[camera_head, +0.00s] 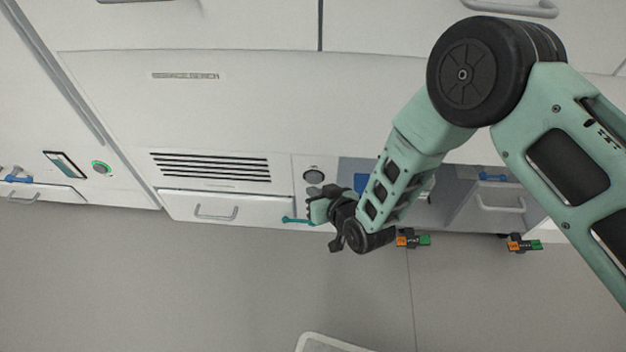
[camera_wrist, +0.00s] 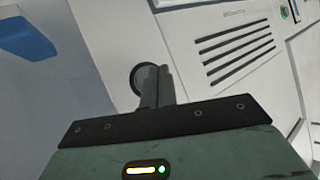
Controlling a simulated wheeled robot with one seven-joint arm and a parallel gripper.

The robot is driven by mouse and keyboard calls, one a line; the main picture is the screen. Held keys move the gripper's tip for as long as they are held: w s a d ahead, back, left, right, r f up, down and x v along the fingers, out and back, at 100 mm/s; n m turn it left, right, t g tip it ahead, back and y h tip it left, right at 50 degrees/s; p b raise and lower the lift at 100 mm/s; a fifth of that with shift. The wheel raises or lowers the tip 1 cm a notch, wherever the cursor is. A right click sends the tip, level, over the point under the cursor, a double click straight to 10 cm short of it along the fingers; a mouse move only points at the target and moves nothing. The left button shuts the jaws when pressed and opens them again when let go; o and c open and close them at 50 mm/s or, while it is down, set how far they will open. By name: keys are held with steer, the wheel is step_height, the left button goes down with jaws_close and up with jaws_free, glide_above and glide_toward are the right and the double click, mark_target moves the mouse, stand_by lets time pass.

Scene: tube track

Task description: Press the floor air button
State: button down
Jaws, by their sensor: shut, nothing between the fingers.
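A round grey button (camera_head: 313,177) with a dark rim is set in a white panel right of the slatted vent; no readable label shows that it is the floor air button. My gripper (camera_head: 318,206) is just below it in the head view, partly hidden by my own wrist. In the wrist view, the closed, empty fingers of my gripper (camera_wrist: 160,70) point at the panel and cover the right part of the round button (camera_wrist: 137,79). I cannot tell whether the fingertips touch it.
A slatted vent (camera_head: 211,167) and a white drawer (camera_head: 226,207) lie left of the button. A green-ringed button (camera_head: 102,168) is farther left. A teal handle (camera_head: 298,221) is close by my gripper. The grey floor at left is clear.

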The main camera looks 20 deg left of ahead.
steer(key=shift+w, duration=0.1)
steer(key=shift+w+a, duration=0.1)
steer(key=shift+w, duration=0.2)
steer(key=shift+w+a, duration=0.15)
steer(key=shift+w, duration=0.4)
stand_by(0.6)
steer(key=shift+s, duration=0.15)
steer(key=shift+s+d, duration=0.25)
steer(key=shift+s, duration=0.6)
steer(key=shift+s+d+p, duration=0.25)
steer(key=shift+s+p, duration=0.15)
steer(key=shift+s, duration=0.55)
steer(key=shift+s+d+p, duration=0.2)
steer(key=shift+s+p, duration=0.2)
steer(key=shift+s, duration=0.6)
steer(key=shift+s+d+p, duration=0.25)
steer(key=shift+s+p, duration=0.15)
steer(key=shift+s, duration=0.55)
steer(key=shift+r, duration=0.1)
